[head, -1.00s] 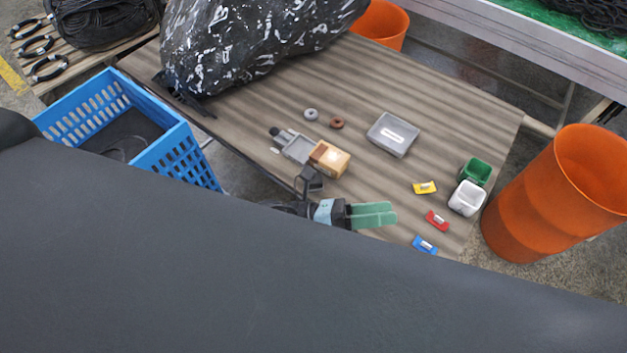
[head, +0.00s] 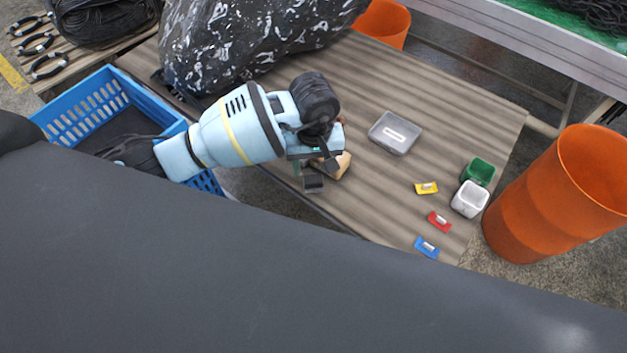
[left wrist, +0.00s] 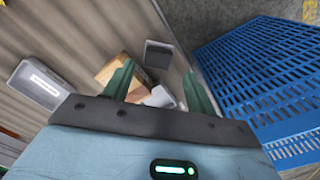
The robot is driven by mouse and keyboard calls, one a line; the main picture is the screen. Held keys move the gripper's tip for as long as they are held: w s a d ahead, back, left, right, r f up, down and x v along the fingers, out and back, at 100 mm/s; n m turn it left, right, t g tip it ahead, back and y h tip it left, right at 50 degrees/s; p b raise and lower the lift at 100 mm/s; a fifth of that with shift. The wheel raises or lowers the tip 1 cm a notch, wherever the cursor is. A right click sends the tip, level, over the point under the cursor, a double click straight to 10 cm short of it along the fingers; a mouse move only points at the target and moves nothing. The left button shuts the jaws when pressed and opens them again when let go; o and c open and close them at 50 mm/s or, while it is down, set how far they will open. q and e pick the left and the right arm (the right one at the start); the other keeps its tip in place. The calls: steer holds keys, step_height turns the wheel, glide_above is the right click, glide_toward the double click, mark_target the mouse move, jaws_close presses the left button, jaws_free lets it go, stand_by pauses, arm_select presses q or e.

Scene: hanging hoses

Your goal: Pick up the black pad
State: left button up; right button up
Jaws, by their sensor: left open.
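The black pad (head: 313,184) is a small dark square at the table's near edge, just below the wooden block. It also shows in the left wrist view (left wrist: 158,54), near the table edge, beyond the fingertips. My left gripper (head: 316,162) is above the block and pad, pointing down. Its two green fingers are spread in the left wrist view (left wrist: 160,86), with nothing clamped between them. The gripper hides part of this area in the head view. My right gripper is not in view.
A wooden block (left wrist: 112,70) and pale grey part (left wrist: 158,97) lie beside the fingers. A grey tray (head: 395,133) is farther right. A blue crate (head: 180,130) stands left of the table, an orange barrel (head: 555,195) right. A black bag covers the back left.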

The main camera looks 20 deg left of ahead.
mark_target(314, 178)
arm_select(q)
steer(key=shift+f, duration=1.35)
steer(key=shift+w+a+f, duration=0.1)
steer(key=shift+w+f, duration=0.15)
steer(key=shift+f, duration=1.05)
steer(key=shift+w+a+f, duration=0.1)
steer(key=shift+w+f, duration=0.1)
steer(key=shift+f, duration=1.1)
steer(key=c, duration=0.8)
steer(key=shift+r, duration=0.2)
